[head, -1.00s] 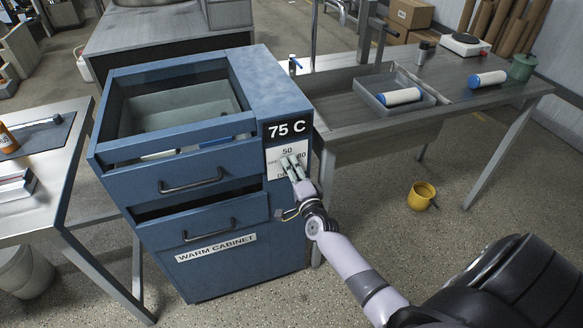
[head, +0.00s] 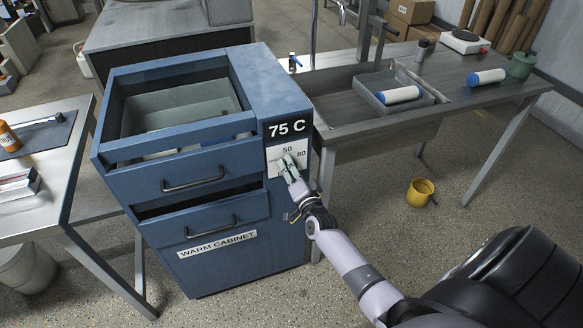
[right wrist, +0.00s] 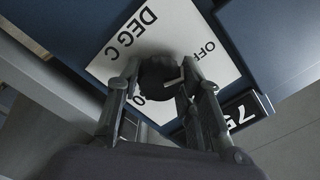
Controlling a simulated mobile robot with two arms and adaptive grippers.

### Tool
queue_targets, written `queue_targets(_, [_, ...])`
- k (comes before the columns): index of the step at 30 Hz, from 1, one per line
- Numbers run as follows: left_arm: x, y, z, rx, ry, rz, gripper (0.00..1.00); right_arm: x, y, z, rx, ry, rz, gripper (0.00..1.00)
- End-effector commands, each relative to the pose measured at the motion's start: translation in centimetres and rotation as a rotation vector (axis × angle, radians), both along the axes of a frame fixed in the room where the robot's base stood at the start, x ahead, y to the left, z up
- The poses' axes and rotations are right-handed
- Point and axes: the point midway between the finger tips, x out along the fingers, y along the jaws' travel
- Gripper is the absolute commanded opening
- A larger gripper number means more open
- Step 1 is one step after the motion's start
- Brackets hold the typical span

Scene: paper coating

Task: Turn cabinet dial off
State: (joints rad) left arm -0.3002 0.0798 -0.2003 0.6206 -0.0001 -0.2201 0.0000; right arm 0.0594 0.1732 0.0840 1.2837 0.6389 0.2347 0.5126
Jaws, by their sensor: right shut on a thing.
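The blue warm cabinet (head: 205,262) stands left of centre, with a black 75 C sign (head: 287,128) on its front right column. Below it is a white dial plate (head: 275,156) marked 50 and 80; in the right wrist view the plate (right wrist: 112,62) also shows OFF and DEG C. My right gripper (head: 290,166) is at the plate in the head view, its fingers covering the dial. In the right wrist view, the dark round dial (right wrist: 158,76) sits between the fingertips, which are shut on it. The dial's pointing direction is unclear. My left gripper is out of view.
The cabinet's upper drawer (head: 190,172) and lower drawer (head: 215,213) stand partly open beside the plate. A bench (head: 450,98) with a grey tray (head: 428,98) is at the right. A yellow mug (head: 420,192) is on the floor. A steel table (head: 52,212) is at the left.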

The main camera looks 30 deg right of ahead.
Motion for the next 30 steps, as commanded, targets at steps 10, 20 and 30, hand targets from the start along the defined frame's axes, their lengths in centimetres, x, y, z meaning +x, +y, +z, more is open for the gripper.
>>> queue_targets(10, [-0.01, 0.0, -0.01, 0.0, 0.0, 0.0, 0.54, -0.02, 0.07, -0.13, -0.005, 0.004, 0.002, 0.36])
queue_targets(20, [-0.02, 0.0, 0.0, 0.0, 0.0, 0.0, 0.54, -0.02, 0.01, -0.06, -0.003, 0.003, 0.001, 0.54])
queue_targets(30, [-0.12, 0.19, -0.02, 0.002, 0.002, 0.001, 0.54, -0.7, 0.17, -0.14, -0.001, 0.003, 0.001, 0.54])
